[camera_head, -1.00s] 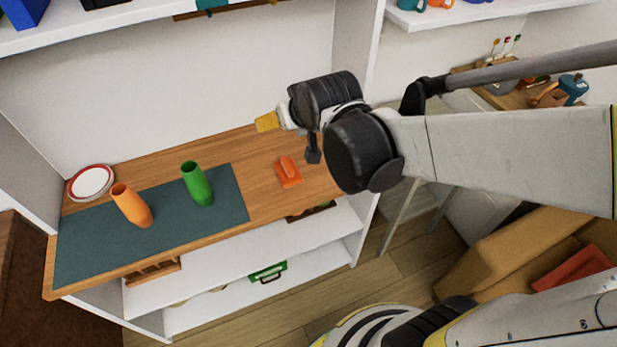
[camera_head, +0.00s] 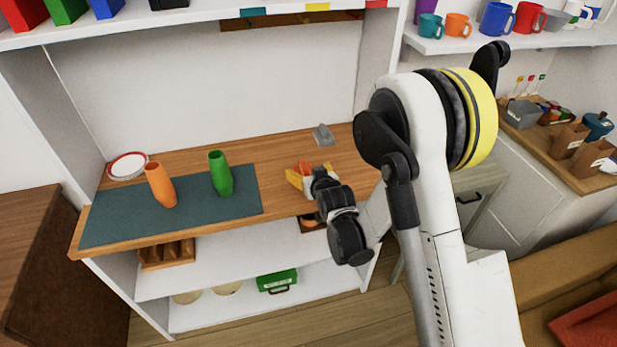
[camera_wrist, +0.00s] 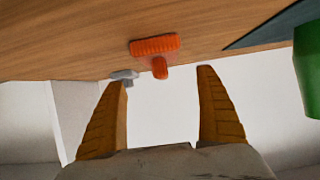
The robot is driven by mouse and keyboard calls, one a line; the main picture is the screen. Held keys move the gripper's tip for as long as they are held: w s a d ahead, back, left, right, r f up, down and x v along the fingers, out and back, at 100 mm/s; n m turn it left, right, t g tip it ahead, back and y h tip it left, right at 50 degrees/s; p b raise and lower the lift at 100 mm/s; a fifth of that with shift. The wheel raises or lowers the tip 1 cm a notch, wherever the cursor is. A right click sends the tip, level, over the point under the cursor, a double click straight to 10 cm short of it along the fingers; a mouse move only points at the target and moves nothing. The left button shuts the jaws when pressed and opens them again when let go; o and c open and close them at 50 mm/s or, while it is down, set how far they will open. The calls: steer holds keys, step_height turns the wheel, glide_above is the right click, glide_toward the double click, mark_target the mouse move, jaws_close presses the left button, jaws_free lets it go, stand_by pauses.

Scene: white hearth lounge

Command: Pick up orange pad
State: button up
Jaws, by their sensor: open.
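The orange pad (camera_wrist: 155,46), a flat block with a stubby handle, lies on the wooden counter in the wrist view. It sits ahead of my gripper (camera_wrist: 160,78), roughly centred between the two spread yellow-orange fingers, and neither finger touches it. In the head view my gripper (camera_head: 298,175) is over the right part of the counter and covers most of the pad, so the gap between them is hard to judge there. The gripper is open and empty.
A grey pad-like item (camera_head: 323,135) lies behind, near the wall. A green vase (camera_head: 220,173) and an orange vase (camera_head: 160,184) stand left on a dark mat (camera_head: 120,222). A red-rimmed plate (camera_head: 127,166) is at far left. A shelf (camera_head: 190,14) overhangs the counter.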

mark_target(302, 164)
steer(key=b+x, duration=0.3)
steer(key=x, duration=0.4)
steer(key=shift+w+a+f, duration=0.15)
steer(key=shift+f, duration=0.1)
steer(key=shift+w+a, duration=0.1)
steer(key=shift+w, duration=0.2)
steer(key=c, duration=1.3)
